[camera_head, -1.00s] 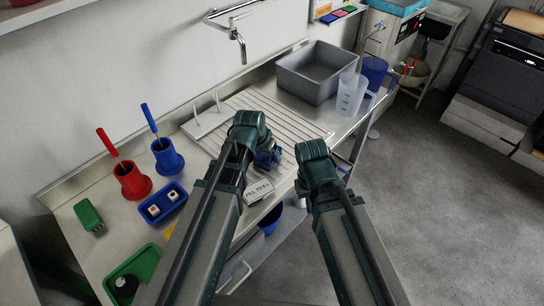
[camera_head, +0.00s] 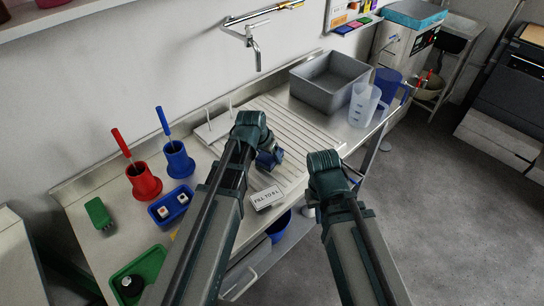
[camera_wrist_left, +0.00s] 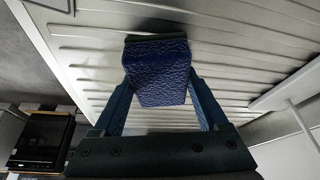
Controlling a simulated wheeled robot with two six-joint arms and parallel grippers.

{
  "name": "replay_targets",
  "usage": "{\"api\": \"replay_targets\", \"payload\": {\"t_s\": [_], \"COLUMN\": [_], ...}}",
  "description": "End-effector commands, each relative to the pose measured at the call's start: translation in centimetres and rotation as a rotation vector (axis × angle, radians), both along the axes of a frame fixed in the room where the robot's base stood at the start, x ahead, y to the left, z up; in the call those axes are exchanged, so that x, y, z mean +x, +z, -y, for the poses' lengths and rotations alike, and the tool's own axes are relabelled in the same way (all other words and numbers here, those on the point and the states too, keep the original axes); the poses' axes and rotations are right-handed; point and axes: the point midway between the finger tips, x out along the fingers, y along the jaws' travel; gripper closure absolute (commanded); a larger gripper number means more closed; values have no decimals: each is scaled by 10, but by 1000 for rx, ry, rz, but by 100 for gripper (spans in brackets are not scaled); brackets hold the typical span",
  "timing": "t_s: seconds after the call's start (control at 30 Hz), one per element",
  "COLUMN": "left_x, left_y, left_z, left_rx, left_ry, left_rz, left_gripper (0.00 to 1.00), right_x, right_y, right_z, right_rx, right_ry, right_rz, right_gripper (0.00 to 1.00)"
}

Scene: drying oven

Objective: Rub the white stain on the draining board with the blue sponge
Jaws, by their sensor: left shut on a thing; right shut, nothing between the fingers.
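The blue sponge (camera_wrist_left: 158,75) is held between the two fingers of my left gripper (camera_wrist_left: 158,92) in the left wrist view. The sponge's dark far edge is at the ribbed draining board (camera_wrist_left: 225,70); I cannot tell whether it presses on it. In the head view my left gripper (camera_head: 268,158) is low over the pale grooved draining board (camera_head: 290,122), partly hidden by its own arm. My right gripper (camera_head: 350,180) is shut and empty, to the right by the counter's front edge, its fingers mostly hidden. No white stain can be made out in either view.
A grey basin (camera_head: 328,88) and a clear jug (camera_head: 362,105) stand beyond the board. A red holder (camera_head: 144,182), a blue holder (camera_head: 179,160) and a blue tray (camera_head: 160,214) are at left. A small label block (camera_head: 266,198) lies near the front edge. A white pegged rack (camera_head: 212,130) is behind.

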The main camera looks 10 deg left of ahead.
Motion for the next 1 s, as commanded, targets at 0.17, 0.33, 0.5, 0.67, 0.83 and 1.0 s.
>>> {"api": "replay_targets", "payload": {"t_s": [0.17, 0.33, 0.5, 0.67, 0.83, 1.0], "left_x": [11, 20, 27, 28, 31, 41], "left_y": [-1, 0, 1, 1, 1, 2], "left_z": [-10, -21, -32, -34, -31, -23], "left_rx": [10, 10, 11, 11, 10, 8], "left_ry": [7, 8, 8, 5, 4, 2], "left_rz": [7, 7, 8, 8, 7, 7], "left_gripper": [68, 68, 68, 68, 68, 68], "right_x": [0, 0, 0, 0, 0, 0], "right_y": [-2, -1, 0, 0, 1, 2], "right_z": [0, 0, 0, 0, 0, 0], "right_rx": [0, 0, 0, 0, 0, 0], "right_ry": [0, 0, 0, 0, 0, 0], "right_rz": [0, 0, 0, 0, 0, 0], "right_gripper": [100, 100, 100, 100, 100, 100]}}
